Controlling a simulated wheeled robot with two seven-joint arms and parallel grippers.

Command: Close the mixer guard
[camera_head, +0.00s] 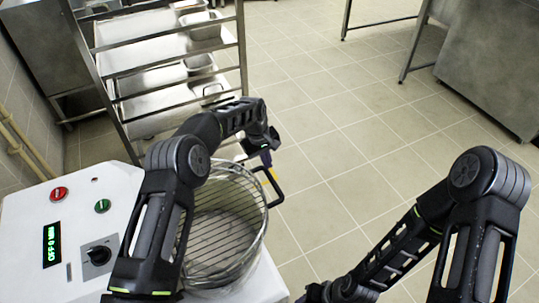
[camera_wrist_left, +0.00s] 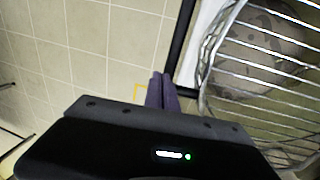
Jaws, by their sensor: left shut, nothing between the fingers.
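The mixer (camera_head: 75,215) is a white machine at the lower left of the head view. Its round wire guard (camera_head: 215,222) shows over the bowl, partly hidden by my left arm; I cannot tell how far it is tilted. A black handle (camera_head: 279,187) sticks out from the guard's right side. My left gripper (camera_head: 266,158) is at the handle's upper end, shut and empty. In the left wrist view its purple fingers (camera_wrist_left: 161,91) are together just beside the black handle bar (camera_wrist_left: 180,45), and the guard wires (camera_wrist_left: 262,85) are to the right. My right gripper (camera_head: 318,292) is only partly visible at the bottom edge.
The mixer's front has a red button (camera_head: 59,194), a green button (camera_head: 102,206), a dial (camera_head: 98,255) and a green display (camera_head: 51,246). A metal rack (camera_head: 243,50) with trays stands behind. Tiled floor (camera_head: 340,150) is open to the right; steel furniture (camera_head: 490,65) is at the far right.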

